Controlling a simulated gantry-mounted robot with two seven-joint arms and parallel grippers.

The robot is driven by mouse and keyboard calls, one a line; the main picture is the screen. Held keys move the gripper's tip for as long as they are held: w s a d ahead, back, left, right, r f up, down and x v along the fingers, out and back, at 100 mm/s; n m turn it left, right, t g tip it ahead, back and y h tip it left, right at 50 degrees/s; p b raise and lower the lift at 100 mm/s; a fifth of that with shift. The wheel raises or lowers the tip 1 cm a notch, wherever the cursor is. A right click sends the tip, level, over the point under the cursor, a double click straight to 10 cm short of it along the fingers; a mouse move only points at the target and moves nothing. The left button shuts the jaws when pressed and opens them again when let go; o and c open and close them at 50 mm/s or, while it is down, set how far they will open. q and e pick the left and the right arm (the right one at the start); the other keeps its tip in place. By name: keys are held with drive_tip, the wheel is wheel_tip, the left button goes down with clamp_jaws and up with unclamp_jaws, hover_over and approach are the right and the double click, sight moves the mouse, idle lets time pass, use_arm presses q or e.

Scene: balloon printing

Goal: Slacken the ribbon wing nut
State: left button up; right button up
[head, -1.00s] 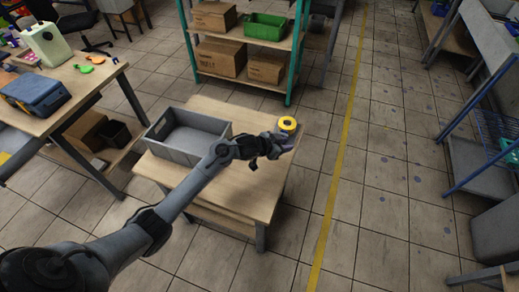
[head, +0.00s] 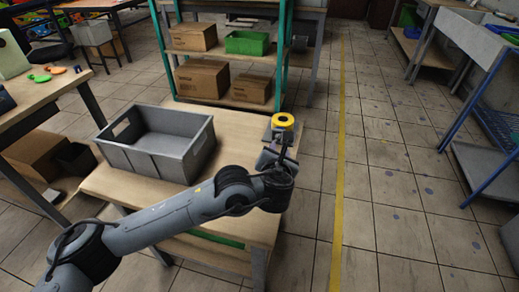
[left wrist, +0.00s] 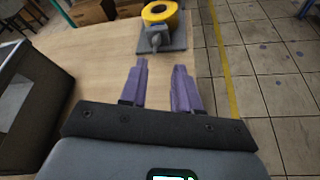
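A yellow ribbon roll (head: 284,120) sits on a grey stand at the far right corner of the wooden table. It also shows at the top of the left wrist view (left wrist: 160,12), above its grey base plate (left wrist: 177,42). A small grey part that looks like the wing nut (left wrist: 155,38) faces me on the near side of the roll. My left gripper (left wrist: 161,68) has two purple fingers, apart and empty, pointing at the stand from a short distance. In the head view my left gripper (head: 277,150) partly hides the stand. My right gripper is in neither view.
A grey open bin (head: 160,145) stands on the table (head: 235,150), left of my gripper; its wall shows in the left wrist view (left wrist: 40,95). Behind is a shelf with boxes (head: 208,78) and a green crate (head: 248,42).

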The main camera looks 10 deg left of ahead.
sight(278, 138)
use_arm(q)
drive_tip(key=shift+w+a+f, duration=0.15)
drive_tip(key=shift+f, duration=0.1)
drive_tip(key=shift+w+f+m+b, duration=0.15)
drive_tip(key=shift+w+m+b, duration=0.1)
drive_tip(key=shift+m+b, duration=0.1)
drive_tip(key=b+x, duration=0.4)
drive_tip(key=x, duration=0.4)
drive_tip(key=shift+w+b, duration=0.15)
drive_tip(key=shift+b, duration=0.15)
drive_tip(key=shift+w+f+b, duration=0.1)
drive_tip(key=shift+w+b, duration=0.2)
drive_tip(key=shift+w, duration=0.4)
drive_tip(key=shift+a, duration=0.1)
clamp_jaws()
